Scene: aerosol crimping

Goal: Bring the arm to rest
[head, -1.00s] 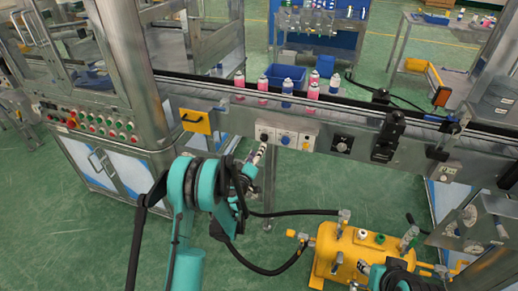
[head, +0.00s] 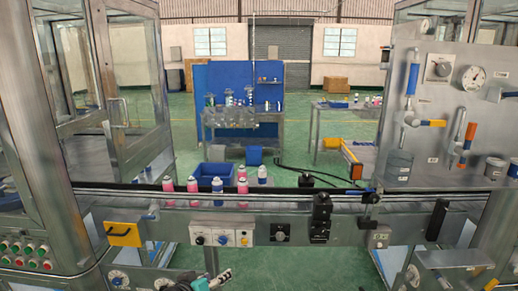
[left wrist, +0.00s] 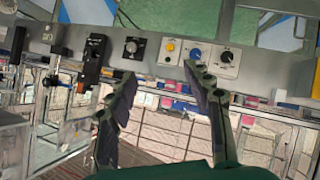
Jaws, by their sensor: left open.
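My left gripper (head: 222,278) shows at the bottom edge of the head view, below the conveyor's front panel, with most of the arm out of frame. In the left wrist view, its two dark fingers (left wrist: 160,73) are spread apart with nothing between them. Behind them is a panel with round knobs (left wrist: 197,54), and the fingers look clear of it. My right gripper is not in view.
Pink cans (head: 193,189) and a blue-and-white can (head: 262,175) stand along the conveyor (head: 285,201). A gauge panel (head: 450,100) stands at right.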

